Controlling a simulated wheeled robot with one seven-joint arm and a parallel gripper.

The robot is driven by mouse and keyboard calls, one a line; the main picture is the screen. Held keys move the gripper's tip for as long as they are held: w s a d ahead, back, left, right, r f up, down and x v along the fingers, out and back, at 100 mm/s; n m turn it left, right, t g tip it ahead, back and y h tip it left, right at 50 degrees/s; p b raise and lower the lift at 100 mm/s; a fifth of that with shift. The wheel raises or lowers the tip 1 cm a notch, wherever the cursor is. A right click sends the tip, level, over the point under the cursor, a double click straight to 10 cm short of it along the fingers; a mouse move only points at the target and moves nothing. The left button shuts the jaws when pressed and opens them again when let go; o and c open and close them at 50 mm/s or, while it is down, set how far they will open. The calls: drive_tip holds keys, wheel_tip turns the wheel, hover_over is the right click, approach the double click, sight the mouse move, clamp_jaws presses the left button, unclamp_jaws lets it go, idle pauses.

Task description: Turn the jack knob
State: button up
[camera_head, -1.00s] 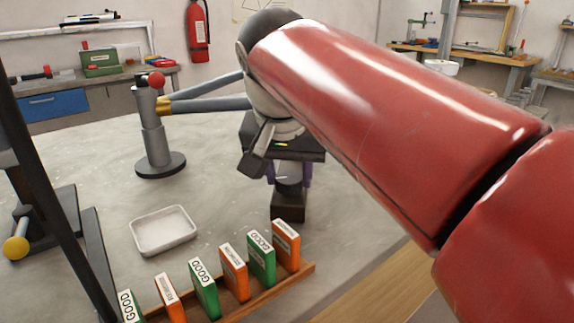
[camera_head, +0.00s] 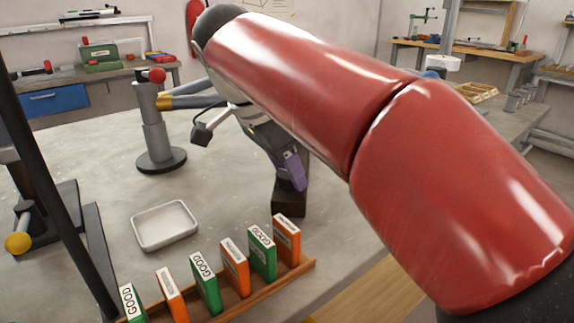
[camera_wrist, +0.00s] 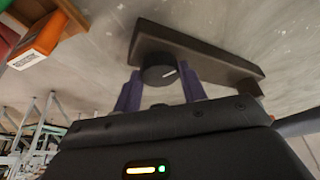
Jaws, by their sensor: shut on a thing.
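The jack knob (camera_wrist: 158,75) is a dark round knob with a white pointer line, on the side of a long dark block (camera_wrist: 205,58) in the wrist view. My gripper (camera_wrist: 161,88) has one purple finger on each side of the knob and is shut on it. The pointer line slants slightly up to the right there. In the head view, my gripper (camera_head: 291,170) is tilted at the dark block (camera_head: 290,203), which stands on the grey table. The knob is hidden in that view by my gripper.
A row of green and orange boxes (camera_head: 235,265) stands in a wooden rack close in front. A white tray (camera_head: 165,226) lies left of the block. A grey post (camera_head: 153,130) with a red ball stands farther back, with a tube running toward my arm.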

drive_tip(key=shift+m, duration=0.5)
drive_tip(key=o, duration=1)
